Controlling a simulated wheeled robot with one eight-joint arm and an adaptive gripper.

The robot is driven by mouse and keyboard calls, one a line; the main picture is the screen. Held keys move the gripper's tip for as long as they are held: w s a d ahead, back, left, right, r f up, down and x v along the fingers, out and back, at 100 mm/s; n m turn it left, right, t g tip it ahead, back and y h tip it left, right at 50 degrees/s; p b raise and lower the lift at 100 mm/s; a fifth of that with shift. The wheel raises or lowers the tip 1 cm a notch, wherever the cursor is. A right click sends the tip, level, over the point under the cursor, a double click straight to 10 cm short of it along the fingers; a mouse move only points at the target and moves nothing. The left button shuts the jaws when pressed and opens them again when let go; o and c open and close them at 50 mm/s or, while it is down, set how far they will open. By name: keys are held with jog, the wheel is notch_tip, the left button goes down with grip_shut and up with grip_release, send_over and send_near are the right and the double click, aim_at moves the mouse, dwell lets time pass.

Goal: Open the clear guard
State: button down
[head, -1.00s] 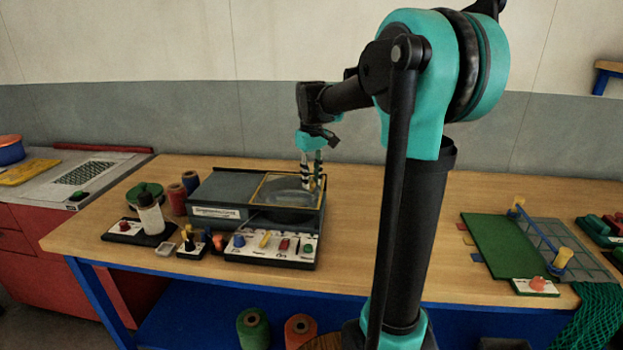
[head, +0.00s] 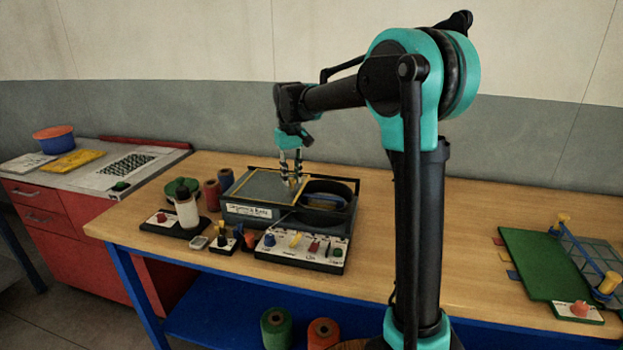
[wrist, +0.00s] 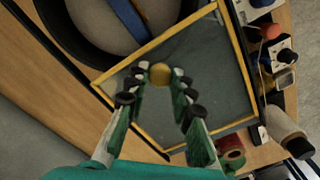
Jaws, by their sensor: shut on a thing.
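The clear guard (head: 262,187) is a see-through pane in a yellow frame. It lies flat over the left half of a dark grey machine (head: 250,212) on the wooden bench. The machine's round black well (head: 325,188) on the right is uncovered, with a blue piece in it. My gripper (head: 292,182) points down at the guard's right side and is shut on its small round yellow knob. The wrist view shows the guard (wrist: 205,75), the brass-coloured knob (wrist: 160,74) between my fingertips, and part of the well (wrist: 75,30).
A control panel (head: 300,258) with coloured knobs fronts the machine. A white bottle (head: 187,210) and thread spools (head: 212,195) stand to the left. A green mat (head: 540,262) lies far right. The bench between machine and mat is clear behind my arm.

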jog(key=shift+w+a, duration=0.2)
jog(key=shift+a, duration=0.4)
jog(key=shift+w+a, duration=0.15)
jog(key=shift+a, duration=0.4)
jog(key=c, duration=1.3)
grip_release()
notch_tip(320, 180, up, 12)
jog(key=shift+s, duration=0.1)
